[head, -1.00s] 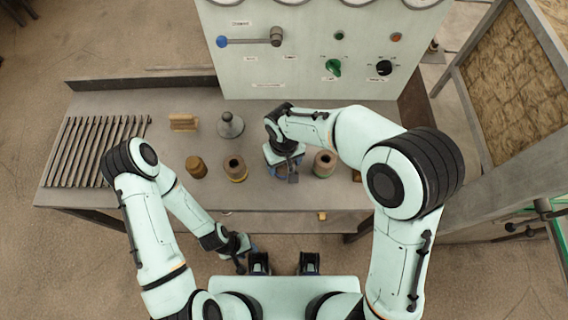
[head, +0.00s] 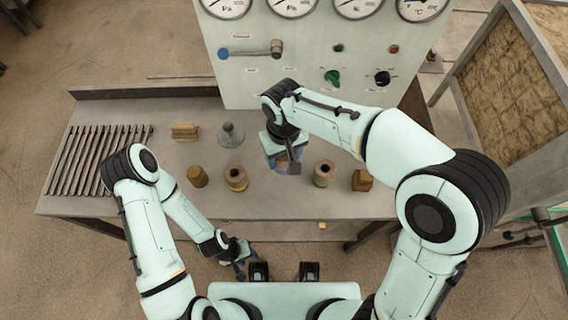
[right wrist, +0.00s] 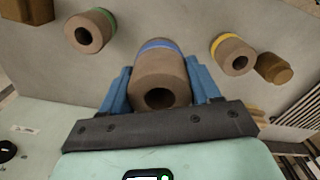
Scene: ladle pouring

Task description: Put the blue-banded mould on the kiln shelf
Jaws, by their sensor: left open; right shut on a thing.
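The blue-banded mould (right wrist: 160,75) is a brown cylinder with a round hole and a blue band, seen in the right wrist view. My right gripper (head: 284,166) is shut on it, with one blue finger on each side. In the head view the gripper mostly hides this mould. I cannot tell how far it is above the table. A slatted metal rack (head: 97,160), perhaps the kiln shelf, lies at the table's left end with nothing on it. My left gripper (head: 237,262) is open and empty, low in front of the table.
A yellow-banded mould (head: 236,179) stands left of my right gripper, a green-banded mould (head: 323,173) right of it. Brown blocks (head: 197,176) (head: 362,180), a wooden piece (head: 185,131) and a grey cone-shaped thing (head: 231,135) also stand on the table. A gauge panel (head: 310,75) rises behind.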

